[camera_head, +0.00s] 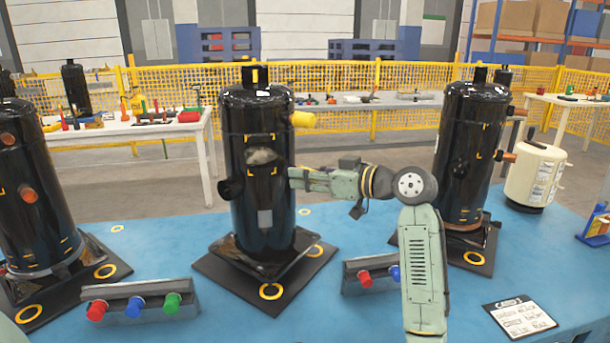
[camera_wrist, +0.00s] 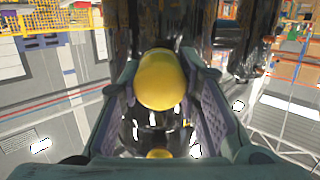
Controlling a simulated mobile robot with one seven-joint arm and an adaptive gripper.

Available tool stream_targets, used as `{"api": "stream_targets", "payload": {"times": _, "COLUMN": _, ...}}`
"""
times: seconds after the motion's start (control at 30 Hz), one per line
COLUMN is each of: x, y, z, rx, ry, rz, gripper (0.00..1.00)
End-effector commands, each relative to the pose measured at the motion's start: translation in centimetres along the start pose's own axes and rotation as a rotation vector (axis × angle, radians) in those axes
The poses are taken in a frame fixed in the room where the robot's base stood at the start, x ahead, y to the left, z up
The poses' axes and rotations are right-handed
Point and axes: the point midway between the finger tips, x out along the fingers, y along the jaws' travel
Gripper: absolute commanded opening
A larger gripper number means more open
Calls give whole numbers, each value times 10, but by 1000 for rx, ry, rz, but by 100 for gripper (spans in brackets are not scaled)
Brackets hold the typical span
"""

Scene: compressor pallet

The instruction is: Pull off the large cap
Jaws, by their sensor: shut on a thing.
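The large yellow cap (camera_wrist: 162,80) sits between my two fingertips in the wrist view, in front of the black compressor. My gripper (camera_head: 298,177) is shut on it at the right side of the middle black compressor (camera_head: 245,125). The fingers hide this cap in the head view. I cannot tell whether it still sits on its port. Another yellow cap (camera_head: 303,119) sticks out higher on the same compressor, apart from the gripper. A bit of yellow (camera_wrist: 158,153) also shows low between the fingers in the wrist view.
Two more black compressors stand at left (camera_head: 35,195) and right (camera_head: 465,150). A rack of coloured plugs (camera_head: 130,290) and another behind my arm (camera_head: 352,290) lie on the blue table (camera_head: 265,325). A cream canister (camera_head: 535,175) and a card (camera_head: 520,315) are at right.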

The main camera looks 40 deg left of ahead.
Motion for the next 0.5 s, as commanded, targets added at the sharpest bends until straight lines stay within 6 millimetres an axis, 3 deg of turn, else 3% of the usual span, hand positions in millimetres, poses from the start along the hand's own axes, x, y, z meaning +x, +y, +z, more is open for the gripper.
{"api": "stream_targets", "payload": {"times": 0.5, "x": -27, "y": 0, "z": 4, "rx": 0, "ry": 2, "rz": 2, "gripper": 0}}
